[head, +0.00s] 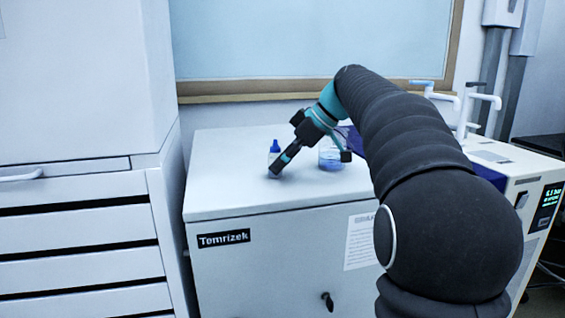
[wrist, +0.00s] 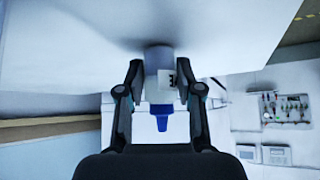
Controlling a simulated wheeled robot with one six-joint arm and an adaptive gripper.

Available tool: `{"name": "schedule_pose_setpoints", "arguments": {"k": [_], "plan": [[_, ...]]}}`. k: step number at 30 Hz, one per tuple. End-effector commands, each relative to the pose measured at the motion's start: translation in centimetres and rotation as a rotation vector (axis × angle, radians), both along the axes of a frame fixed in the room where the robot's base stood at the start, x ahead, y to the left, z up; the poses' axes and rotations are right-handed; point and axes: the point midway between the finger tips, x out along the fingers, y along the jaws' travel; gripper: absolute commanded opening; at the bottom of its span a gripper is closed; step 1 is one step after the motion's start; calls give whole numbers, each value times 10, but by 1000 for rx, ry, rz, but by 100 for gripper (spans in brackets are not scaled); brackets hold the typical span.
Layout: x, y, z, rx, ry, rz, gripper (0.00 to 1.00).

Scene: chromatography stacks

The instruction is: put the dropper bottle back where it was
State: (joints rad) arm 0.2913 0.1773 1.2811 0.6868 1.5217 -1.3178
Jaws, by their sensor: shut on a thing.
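The dropper bottle (head: 273,158) has a pale body and a blue pointed cap. In the wrist view, the fingers (wrist: 160,78) are on both sides of the bottle's body (wrist: 158,60), with the blue cap towards me. The bottle's base is close to the white surface; I cannot tell whether it touches. My finger hides part of the lower body in the head view.
A clear beaker (head: 330,158) with blue liquid stands right of the bottle, partly behind my gripper. The white cabinet (head: 225,205) has free room on its top at the left and front. An instrument (head: 525,205) with a lit display stands at the right.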

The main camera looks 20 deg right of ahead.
Motion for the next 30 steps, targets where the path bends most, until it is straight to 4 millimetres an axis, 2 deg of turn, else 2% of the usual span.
{"name": "schedule_pose_setpoints", "arguments": {"k": [9,12,13,23,26,30], "plan": [[0,0,-4,0,0,0,30],[0,0,-2,0,0,0,58],[0,0,-2,0,0,0,61],[0,0,0,-1,-1,0,61],[-1,-4,6,0,-2,-2,61],[-8,-17,23,-1,-4,-3,61]]}}
